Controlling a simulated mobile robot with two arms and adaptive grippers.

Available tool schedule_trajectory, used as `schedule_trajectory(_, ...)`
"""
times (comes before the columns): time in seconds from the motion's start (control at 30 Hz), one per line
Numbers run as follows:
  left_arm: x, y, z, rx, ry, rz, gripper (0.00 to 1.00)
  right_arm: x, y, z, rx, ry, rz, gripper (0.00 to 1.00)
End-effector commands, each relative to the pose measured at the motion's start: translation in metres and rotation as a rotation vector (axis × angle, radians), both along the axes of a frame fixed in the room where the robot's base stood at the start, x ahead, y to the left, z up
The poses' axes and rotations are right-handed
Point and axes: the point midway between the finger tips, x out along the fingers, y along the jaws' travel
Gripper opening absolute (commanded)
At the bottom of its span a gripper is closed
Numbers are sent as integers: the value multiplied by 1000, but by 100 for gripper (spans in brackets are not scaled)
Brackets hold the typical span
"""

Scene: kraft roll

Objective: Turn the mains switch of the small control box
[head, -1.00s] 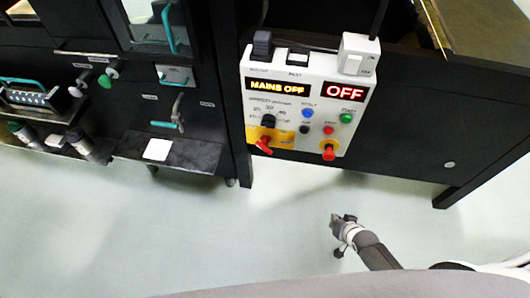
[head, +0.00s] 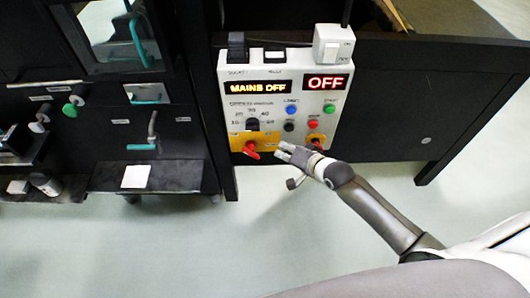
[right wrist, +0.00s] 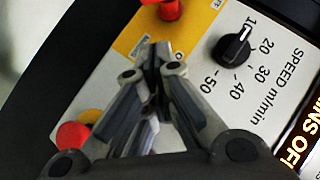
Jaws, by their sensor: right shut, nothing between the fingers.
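The white control box (head: 228,75) hangs on the front of a black frame, its lit displays reading "MAINS OFF" and "OFF". Its mains switch, a red handle (head: 251,150) on a yellow plate, is at the lower left of the panel. In the right wrist view the red handle (right wrist: 170,8) is at the top edge, partly cut off. My right gripper (head: 284,150) is shut and empty, just right of the handle and apart from it in the picture. In the right wrist view its fingertips (right wrist: 157,55) overlap the yellow plate. My left gripper is not in view.
The speed dial (head: 252,124) is above the switch. A red stop button on yellow (head: 316,143) is to its right, partly behind my right gripper, with several small coloured buttons above. A black machine with a white card (head: 136,176) stands left. The floor in front is clear.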

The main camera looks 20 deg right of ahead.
Motion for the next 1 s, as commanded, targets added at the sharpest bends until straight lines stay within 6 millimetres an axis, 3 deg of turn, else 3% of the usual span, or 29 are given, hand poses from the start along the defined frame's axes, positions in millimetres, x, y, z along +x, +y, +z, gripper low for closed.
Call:
schedule_trajectory(0.33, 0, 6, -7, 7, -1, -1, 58, 49, 17, -29, -1, -3, 0, 0)
schedule_trajectory(0.6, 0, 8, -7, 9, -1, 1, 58, 53, 40, -52, 0, -1, 0, 0)
schedule_trajectory(1.0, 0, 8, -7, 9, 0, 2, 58, 53, 43, -56, -2, -1, 0, 0)
